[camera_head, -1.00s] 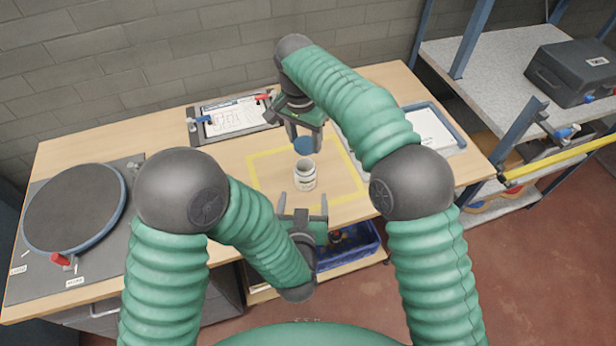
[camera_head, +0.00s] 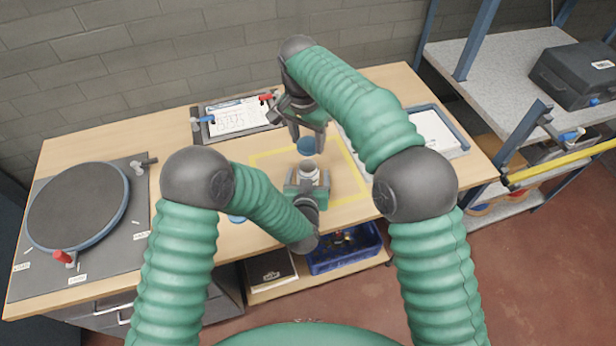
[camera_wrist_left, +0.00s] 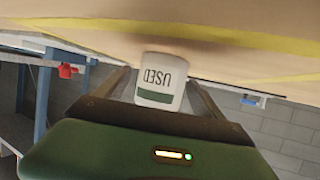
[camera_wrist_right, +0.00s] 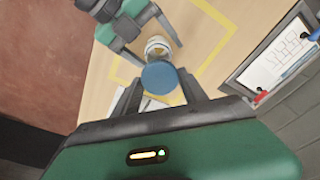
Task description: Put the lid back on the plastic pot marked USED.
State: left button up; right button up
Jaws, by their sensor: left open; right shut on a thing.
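The white pot (camera_head: 309,172) stands upright inside the yellow taped square on the bench. In the left wrist view the pot (camera_wrist_left: 161,80) shows the word USED, upside down, above a green band. My left gripper (camera_head: 308,180) is open, with its fingers on both sides of the pot; I cannot tell if they touch it. My right gripper (camera_head: 308,136) is shut on the blue lid (camera_head: 305,147), held above and just behind the pot. In the right wrist view the lid (camera_wrist_right: 159,76) lies between the fingertips and partly covers the pot (camera_wrist_right: 157,45).
A round dark turntable (camera_head: 78,205) is at the left, and a tray with paper (camera_head: 432,132) at the right. A blue bin (camera_head: 345,252) sits below the front edge. Another blue round item (camera_head: 237,218) is partly hidden by my left arm.

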pick_arm(q)
jog(key=shift+c, duration=0.3)
grip_shut()
pick_arm(e)
send_over(307, 161)
jog(key=s, duration=0.2)
jog(key=shift+s+f, duration=0.2)
jog(key=shift+f, duration=2.25)
jog(key=shift+f, duration=0.9)
jog(key=shift+f, duration=0.55)
